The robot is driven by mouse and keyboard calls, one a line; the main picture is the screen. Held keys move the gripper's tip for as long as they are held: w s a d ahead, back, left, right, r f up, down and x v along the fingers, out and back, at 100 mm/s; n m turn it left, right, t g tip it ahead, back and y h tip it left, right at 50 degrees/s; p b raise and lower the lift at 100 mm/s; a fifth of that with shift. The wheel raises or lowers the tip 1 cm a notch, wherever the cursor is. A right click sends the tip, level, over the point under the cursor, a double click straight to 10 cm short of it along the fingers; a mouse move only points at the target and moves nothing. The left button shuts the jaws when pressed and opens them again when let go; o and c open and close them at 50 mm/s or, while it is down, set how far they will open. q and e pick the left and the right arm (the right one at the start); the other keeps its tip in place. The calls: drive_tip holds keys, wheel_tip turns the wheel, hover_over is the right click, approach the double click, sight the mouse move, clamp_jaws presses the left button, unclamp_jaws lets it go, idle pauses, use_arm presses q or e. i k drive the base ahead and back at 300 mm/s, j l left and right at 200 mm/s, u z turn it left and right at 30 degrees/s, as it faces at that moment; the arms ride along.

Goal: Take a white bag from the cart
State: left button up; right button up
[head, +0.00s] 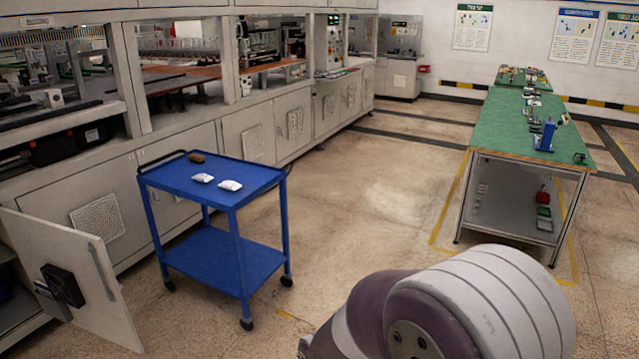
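A blue two-shelf cart (240,196) on wheels stands left of the middle in the head view. Two small white bags lie flat on its top shelf: one white bag (203,178) and, to its right, another white bag (230,185). A brown object (196,157) lies near the back left corner of the same shelf. Neither of my grippers shows. Part of one of my arms is at the bottom right, well apart from the cart.
An open cabinet door (75,280) stands at the lower left, near the cart. Grey machine cabinets (250,135) run behind it. A green-topped workbench (510,120) with tools stands at the right. The floor (375,185) between cart and workbench is clear.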

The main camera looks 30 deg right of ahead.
sight(230, 185)
drive_tip(key=z, duration=0.4)
drive_tip(key=i+z, duration=0.1)
drive_tip(key=i, duration=0.4)
drive_tip(key=i+j+z, duration=0.15)
drive_tip(key=i, duration=0.4)
drive_tip(key=i+z, duration=0.1)
drive_tip(key=i, duration=0.4)
drive_tip(key=i+j+z, duration=0.1)
drive_tip(key=i, duration=0.4)
drive_tip(key=j, duration=0.1)
